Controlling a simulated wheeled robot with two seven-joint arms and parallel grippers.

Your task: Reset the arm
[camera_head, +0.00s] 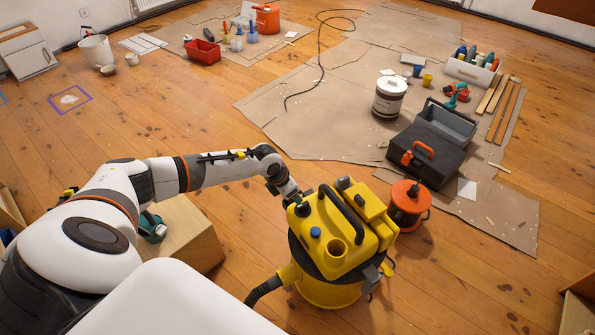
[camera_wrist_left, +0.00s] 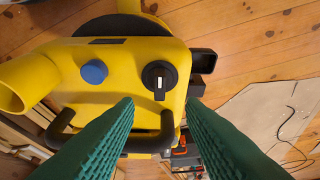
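My left arm reaches in from the left in the head view. Its gripper (camera_head: 299,202) is at the near left top of a yellow vacuum cleaner (camera_head: 325,238). In the left wrist view the two green ribbed fingers of this gripper (camera_wrist_left: 159,103) are spread apart with nothing between them. A black round knob (camera_wrist_left: 160,77) with a white mark sits just beyond the fingertips on the yellow top. A blue cap (camera_wrist_left: 94,71) is to its left. I cannot tell whether the fingers touch the vacuum. My right gripper is not in view.
An orange cable reel (camera_head: 407,203) and a black toolbox (camera_head: 425,155) stand right of the vacuum. A wooden box (camera_head: 190,235) with a teal tool is beside my arm. A white bucket (camera_head: 389,97) stands on cardboard. Open wooden floor lies at the left and front right.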

